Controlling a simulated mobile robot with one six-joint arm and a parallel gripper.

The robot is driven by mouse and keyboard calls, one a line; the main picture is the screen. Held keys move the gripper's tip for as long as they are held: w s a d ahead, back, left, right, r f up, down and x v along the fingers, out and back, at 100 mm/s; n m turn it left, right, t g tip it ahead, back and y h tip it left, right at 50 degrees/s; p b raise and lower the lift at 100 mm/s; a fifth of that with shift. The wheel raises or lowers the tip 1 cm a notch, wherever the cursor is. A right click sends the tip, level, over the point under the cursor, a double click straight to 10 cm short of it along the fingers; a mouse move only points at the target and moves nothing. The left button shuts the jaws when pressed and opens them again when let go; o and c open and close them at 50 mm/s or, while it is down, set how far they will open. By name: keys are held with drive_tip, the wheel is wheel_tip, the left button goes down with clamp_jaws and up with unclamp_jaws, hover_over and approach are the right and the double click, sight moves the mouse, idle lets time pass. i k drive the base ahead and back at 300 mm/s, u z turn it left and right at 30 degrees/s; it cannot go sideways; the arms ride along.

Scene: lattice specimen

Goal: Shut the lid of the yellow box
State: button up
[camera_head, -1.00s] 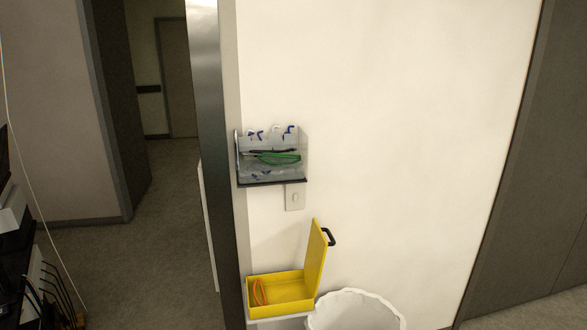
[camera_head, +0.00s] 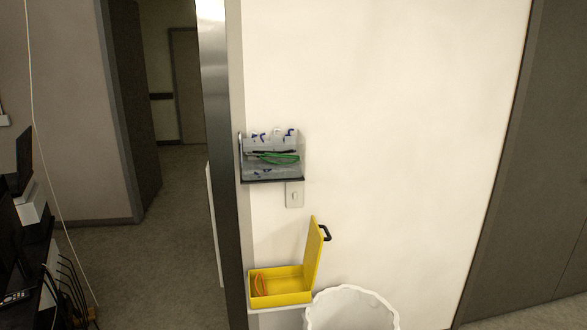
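The yellow box (camera_head: 281,298) sits on a small white shelf (camera_head: 268,311) against the white wall, at the lower middle of the head view. Its lid (camera_head: 314,252) stands up, open, along the box's right side. A black handle (camera_head: 325,233) sticks out from the lid's right face. An orange loop-like item (camera_head: 259,284) lies inside the box at the left. My gripper is not in view.
A white bin (camera_head: 352,308) stands just right of the box. A clear wall holder (camera_head: 271,158) with green cable hangs above, over a light switch (camera_head: 294,194). A dark door edge (camera_head: 222,170) is to the left. Dark equipment (camera_head: 22,230) with cables stands far left.

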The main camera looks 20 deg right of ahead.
sight(314, 240)
drive_tip(key=z, duration=0.05)
drive_tip(key=k, duration=0.5)
drive_tip(key=u, duration=0.3)
drive_tip(key=i, duration=0.95)
drive_tip(key=u, duration=0.85)
